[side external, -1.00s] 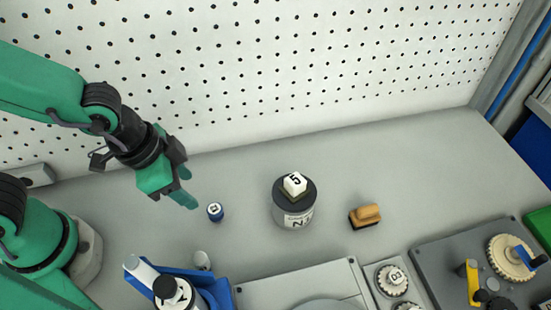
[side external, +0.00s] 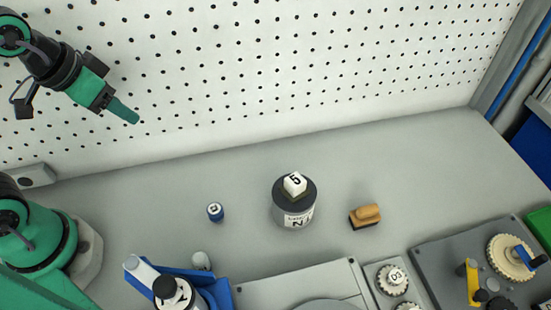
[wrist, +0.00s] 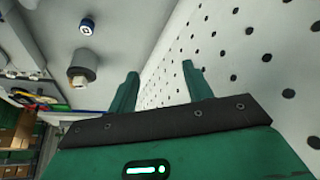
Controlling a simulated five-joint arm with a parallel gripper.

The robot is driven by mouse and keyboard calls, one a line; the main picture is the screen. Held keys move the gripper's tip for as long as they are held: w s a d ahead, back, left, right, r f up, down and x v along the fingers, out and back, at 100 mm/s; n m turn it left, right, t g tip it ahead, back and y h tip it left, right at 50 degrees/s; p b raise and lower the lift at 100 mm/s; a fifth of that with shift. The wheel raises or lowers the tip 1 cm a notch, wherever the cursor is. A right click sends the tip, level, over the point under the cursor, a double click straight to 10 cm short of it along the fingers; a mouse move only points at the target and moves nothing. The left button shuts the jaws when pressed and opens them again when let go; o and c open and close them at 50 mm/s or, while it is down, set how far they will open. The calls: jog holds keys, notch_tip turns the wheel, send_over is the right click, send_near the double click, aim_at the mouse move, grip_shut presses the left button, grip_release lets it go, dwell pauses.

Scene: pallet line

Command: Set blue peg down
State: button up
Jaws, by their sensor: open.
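The blue peg (side external: 215,212) stands upright on the grey table, with a white marked top. It also shows at the upper left of the wrist view (wrist: 87,27). My gripper (side external: 136,117) is raised in front of the pegboard, up and to the left of the peg and well apart from it. In the wrist view my gripper (wrist: 160,78) has its two green fingers spread, with nothing between them.
A grey cylinder (side external: 294,213) with a white block (side external: 294,184) marked 5 on top stands right of the peg. A wooden-handled brush (side external: 365,216) lies further right. A blue holder (side external: 215,289) and machine plates line the front. The pegboard (side external: 300,70) rises behind.

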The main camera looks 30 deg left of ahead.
jog(key=shift+n+y, duration=0.4)
jog(key=shift+n, duration=0.5)
jog(key=a, duration=0.1)
jog(key=s+a+r, duration=0.2)
jog(key=a, duration=0.1)
jog(key=shift+r, duration=0.25)
